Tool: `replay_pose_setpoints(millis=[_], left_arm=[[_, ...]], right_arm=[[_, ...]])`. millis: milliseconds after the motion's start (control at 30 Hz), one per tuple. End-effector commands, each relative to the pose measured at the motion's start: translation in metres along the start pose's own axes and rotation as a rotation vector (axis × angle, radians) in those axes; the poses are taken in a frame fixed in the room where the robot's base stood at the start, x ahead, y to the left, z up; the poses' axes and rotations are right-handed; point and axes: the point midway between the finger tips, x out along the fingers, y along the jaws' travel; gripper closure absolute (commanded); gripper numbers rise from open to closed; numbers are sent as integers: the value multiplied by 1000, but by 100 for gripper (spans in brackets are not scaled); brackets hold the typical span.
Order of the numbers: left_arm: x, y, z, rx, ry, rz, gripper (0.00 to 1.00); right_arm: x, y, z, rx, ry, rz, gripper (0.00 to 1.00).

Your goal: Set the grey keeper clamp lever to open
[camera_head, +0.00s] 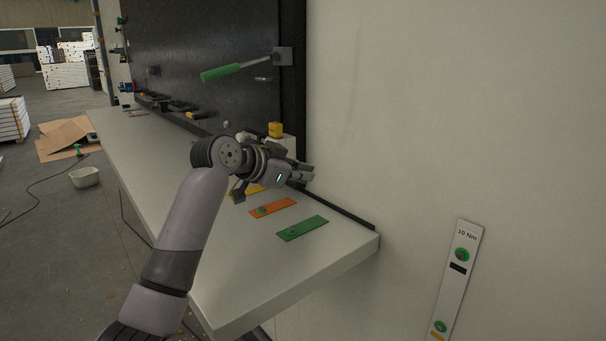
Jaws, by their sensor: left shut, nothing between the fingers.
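A lever with a green grip (221,72) and a grey metal arm sticks out to the left from a grey bracket (283,56) on the dark panel's right edge. It lies nearly level, its grip end slightly lower. I cannot tell for sure whether this is the keeper clamp lever. My left gripper (305,173) is shut and empty, low over the back of the bench near the wall. It is well below the lever and apart from it. My right gripper is not in view.
The pale bench (310,262) carries an orange plate (281,205) and a green plate (304,228). A yellow-topped item (275,130) stands behind my left wrist. A labelled strip (455,290) is on the white wall at right. The bench's front right is clear.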

Motion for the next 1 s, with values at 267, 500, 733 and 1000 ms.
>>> replay_pose_setpoints(millis=[267, 500, 733, 1000], left_arm=[[4, 3, 9, 40, -1, -18, 100], [8, 5, 16, 77, -1, -37, 100], [11, 7, 24, 122, -1, -57, 100], [16, 10, 34, 177, -2, -83, 100]], right_arm=[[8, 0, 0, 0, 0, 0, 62], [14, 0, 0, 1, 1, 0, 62], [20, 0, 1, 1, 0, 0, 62], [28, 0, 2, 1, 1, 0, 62]])
